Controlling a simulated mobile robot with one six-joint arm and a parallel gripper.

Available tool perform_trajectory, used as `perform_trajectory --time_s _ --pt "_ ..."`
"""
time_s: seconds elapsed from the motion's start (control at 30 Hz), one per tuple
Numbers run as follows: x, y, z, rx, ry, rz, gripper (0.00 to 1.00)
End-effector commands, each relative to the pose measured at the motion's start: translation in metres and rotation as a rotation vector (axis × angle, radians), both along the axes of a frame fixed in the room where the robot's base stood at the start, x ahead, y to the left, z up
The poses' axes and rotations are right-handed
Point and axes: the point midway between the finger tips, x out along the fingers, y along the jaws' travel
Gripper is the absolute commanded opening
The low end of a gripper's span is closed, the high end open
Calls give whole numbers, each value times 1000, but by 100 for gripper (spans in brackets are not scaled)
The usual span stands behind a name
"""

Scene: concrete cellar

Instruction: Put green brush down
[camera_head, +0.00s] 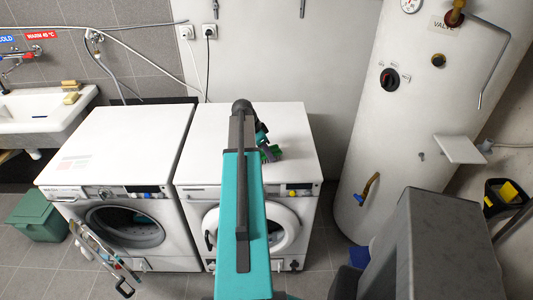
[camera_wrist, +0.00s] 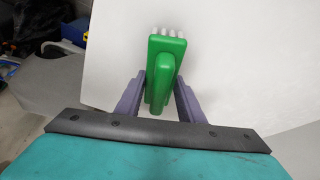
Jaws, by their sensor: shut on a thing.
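The green brush (camera_wrist: 166,52) is between the two purple-grey fingers of my gripper (camera_wrist: 160,95) in the wrist view, with its white bristles at the far end. My gripper is shut on its handle. A white surface lies behind the brush; I cannot tell whether the brush touches it. In the head view my arm hides much of the scene, and the green brush (camera_head: 270,153) shows partly beside my gripper (camera_head: 266,150), over the top of the right washing machine (camera_head: 297,130).
The left washing machine (camera_head: 125,140) has a clear top. A sink (camera_head: 40,112) with sponges (camera_head: 71,98) stands at far left. A white boiler tank (camera_head: 410,130) rises at right. A green bin (camera_head: 38,214) is on the floor. The right machine's top has free room around the brush.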

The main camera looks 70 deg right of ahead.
Motion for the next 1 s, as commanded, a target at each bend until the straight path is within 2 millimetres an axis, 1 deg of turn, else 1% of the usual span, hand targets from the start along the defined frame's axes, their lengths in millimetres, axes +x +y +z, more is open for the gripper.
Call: perform_trajectory --time_s 0.17,0.2,0.27,0.3,0.6,0.8,1.0 --pt "0 0 -4 0 0 0 17" --pt "0 0 -3 0 0 0 41" --pt "0 0 -3 0 0 0 52" --pt "0 0 -3 0 0 0 53" --pt "0 0 -2 0 0 0 53" --pt "1 1 2 0 0 0 53" --pt "5 5 16 -1 -1 1 53"
